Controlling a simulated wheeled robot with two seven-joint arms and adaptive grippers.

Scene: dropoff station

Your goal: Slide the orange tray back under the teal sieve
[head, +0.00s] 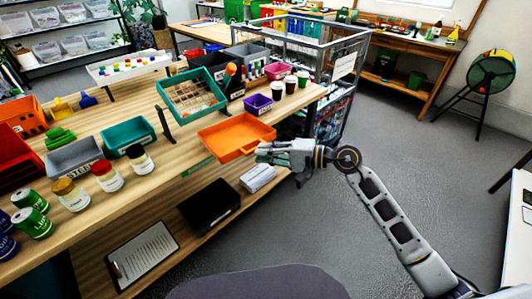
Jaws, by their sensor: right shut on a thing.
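The orange tray (236,132) lies near the front edge of the wooden table, its near right side reaching the edge. The teal sieve (192,97) stands behind and to the left of the tray, raised and tilted, with an open grid bottom. The tray is mostly in front of the sieve, not beneath it. My right gripper (263,153) comes in from the right and is shut on the tray's near right rim. The fingers hide a small part of that rim. My left gripper is out of view.
A teal bin (130,137), a grey bin (75,158) and several jars stand to the left. A lower shelf holds a black box (208,205) and a clipboard (143,253). Open floor lies to the right.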

